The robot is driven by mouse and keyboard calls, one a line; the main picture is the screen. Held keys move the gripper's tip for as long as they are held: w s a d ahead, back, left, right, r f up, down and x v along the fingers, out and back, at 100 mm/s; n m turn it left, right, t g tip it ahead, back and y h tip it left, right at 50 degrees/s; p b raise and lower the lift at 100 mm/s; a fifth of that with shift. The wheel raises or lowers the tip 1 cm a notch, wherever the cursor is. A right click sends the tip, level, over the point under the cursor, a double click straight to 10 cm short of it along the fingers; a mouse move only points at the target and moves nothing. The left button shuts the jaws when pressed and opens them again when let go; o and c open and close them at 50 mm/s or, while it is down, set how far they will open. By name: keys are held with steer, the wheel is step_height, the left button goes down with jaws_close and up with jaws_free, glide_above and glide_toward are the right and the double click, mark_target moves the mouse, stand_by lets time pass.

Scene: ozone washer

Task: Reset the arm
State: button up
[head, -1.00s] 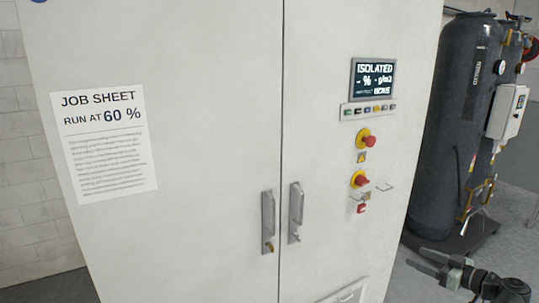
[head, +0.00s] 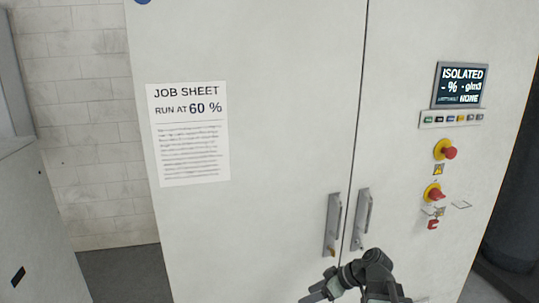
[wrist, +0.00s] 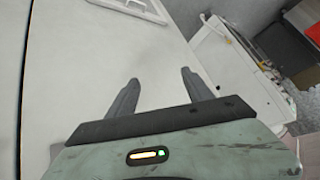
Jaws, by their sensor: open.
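My gripper (head: 316,287) is at the bottom of the head view, in front of the white cabinet (head: 275,95) and below its two door handles. In the wrist view my gripper (wrist: 160,78) has its two grey fingers spread apart, with nothing between them. A pale flat panel fills the space behind the fingers. My arm is folded at the lower edge of the head view, and its lower part is out of the picture.
The cabinet carries a job sheet (head: 188,134) reading "RUN AT 60 %". Its display (head: 459,86) reads "ISOLATED". A grey cabinet (head: 38,225) stands left. A dark tank (head: 517,205) stands right.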

steer(key=s+a+f+m+g+h, duration=0.1)
steer(key=s+a+f+g+h, duration=0.15)
steer(key=s+a+f, duration=0.2)
steer(key=s+d+f+m+h, duration=0.2)
steer(key=d+m+h, duration=0.4)
steer(key=m, duration=0.3)
steer(key=shift+d, duration=0.8)
steer(key=shift+d+f, duration=0.1)
stand_by(1.1)
